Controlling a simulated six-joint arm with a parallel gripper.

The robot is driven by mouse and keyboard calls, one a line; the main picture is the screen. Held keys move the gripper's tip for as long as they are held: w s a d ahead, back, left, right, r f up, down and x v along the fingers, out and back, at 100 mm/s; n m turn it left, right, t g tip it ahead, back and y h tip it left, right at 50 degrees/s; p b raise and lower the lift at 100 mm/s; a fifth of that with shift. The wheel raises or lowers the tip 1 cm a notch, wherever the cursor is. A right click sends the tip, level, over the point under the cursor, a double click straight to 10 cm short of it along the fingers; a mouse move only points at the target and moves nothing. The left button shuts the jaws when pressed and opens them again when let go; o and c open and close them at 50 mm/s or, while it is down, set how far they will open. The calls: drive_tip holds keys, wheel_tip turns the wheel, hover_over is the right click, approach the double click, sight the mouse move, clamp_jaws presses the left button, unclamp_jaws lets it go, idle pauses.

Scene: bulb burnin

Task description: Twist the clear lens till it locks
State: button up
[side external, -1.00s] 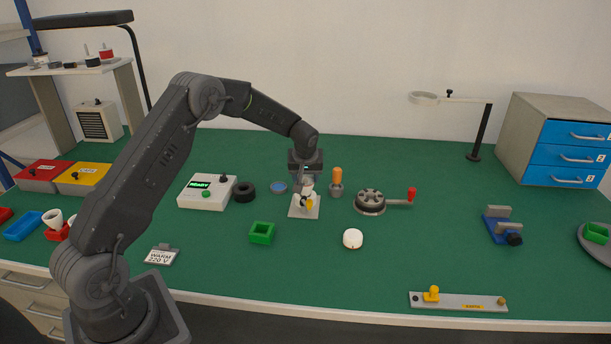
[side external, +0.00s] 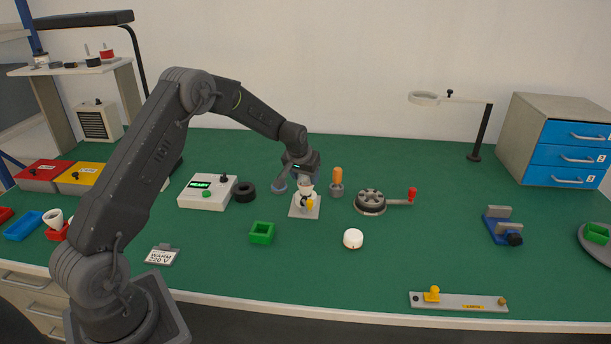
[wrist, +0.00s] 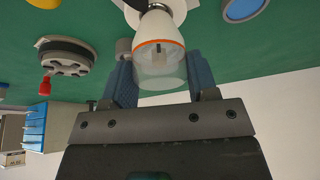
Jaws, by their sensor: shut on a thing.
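The clear lens (wrist: 160,66) is a see-through cup with an orange ring, seated on a white fixture (wrist: 155,20) in the wrist view. My gripper (wrist: 163,80) is shut on the lens, with one blue finger on each side of it. In the side view the white fixture (side external: 306,192) stands on a grey plate (side external: 304,211), with a small yellow part at its front. My gripper (side external: 304,178) reaches down to its top there and hides most of the lens. Whether the lens is locked cannot be told.
An orange-handled tool in a grey holder (side external: 336,189) stands close on the right, and a round crank device (side external: 370,201) is beyond it. A black ring (side external: 245,191) and a control box reading READY (side external: 207,191) are on the left. The green mat in front is partly clear.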

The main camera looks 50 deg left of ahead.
drive_tip(key=o, duration=1)
drive_tip(key=shift+c, duration=0.2)
drive_tip(key=v, duration=1.3)
drive_tip(key=shift+r, duration=0.35)
drive_tip(key=shift+s+d+r, duration=0.1)
drive_tip(key=shift+s+d, duration=0.05)
drive_tip(key=s+d+r+m, duration=0.3)
drive_tip(key=s+d+r, duration=0.7)
drive_tip(key=s+d, duration=0.3)
drive_tip(key=s+d+m+h, duration=0.1)
drive_tip(key=s+d, duration=0.2)
drive_tip(key=s, duration=0.5)
drive_tip(key=s+d+f+m+t+h, duration=0.1)
drive_tip(key=s+d, duration=0.3)
drive_tip(key=s, duration=0.5)
drive_tip(key=shift+d+f, duration=0.25)
drive_tip(key=shift+d, duration=0.05)
